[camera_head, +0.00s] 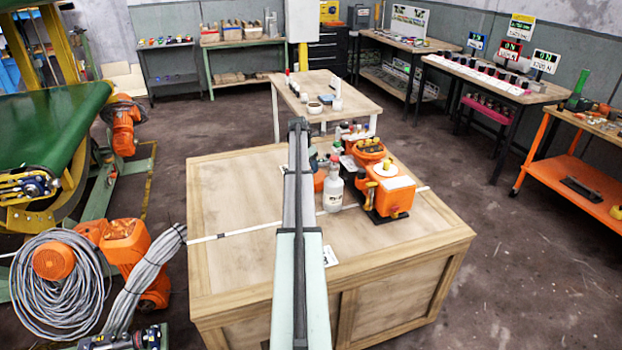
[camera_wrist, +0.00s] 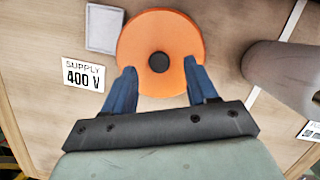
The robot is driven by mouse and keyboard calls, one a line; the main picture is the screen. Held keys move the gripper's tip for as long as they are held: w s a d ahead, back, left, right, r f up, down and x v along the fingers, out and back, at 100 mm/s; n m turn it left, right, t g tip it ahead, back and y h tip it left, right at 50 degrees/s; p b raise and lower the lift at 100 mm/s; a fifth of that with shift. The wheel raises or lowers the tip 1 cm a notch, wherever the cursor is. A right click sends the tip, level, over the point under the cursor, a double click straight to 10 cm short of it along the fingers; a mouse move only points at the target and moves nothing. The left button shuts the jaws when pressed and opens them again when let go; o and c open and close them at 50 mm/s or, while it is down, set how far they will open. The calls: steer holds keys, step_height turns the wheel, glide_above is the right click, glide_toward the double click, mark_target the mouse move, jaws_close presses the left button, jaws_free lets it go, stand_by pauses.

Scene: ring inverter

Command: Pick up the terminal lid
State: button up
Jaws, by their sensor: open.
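An orange round disc with a dark central knob, which looks like the terminal lid (camera_wrist: 135,40), lies on the wooden top in the wrist view. My gripper (camera_wrist: 160,68) is open, with its two blue fingers over the near part of the disc, one on each side of the knob. The fingers hold nothing. I cannot tell how high they are above the disc. In the head view my arm hides the gripper and most of the space around it.
A grey square plate (camera_wrist: 104,27) and a "SUPPLY 400 V" card (camera_wrist: 84,74) lie left of the disc. A grey cylinder (camera_wrist: 282,72) is at right. On the wooden crate (camera_head: 235,185), a white bottle (camera_head: 333,190) and orange device (camera_head: 395,200) stand right of my arm.

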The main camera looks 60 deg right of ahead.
steer(key=shift+x, duration=1.45)
steer(key=shift+c, duration=0.5)
jaws_close()
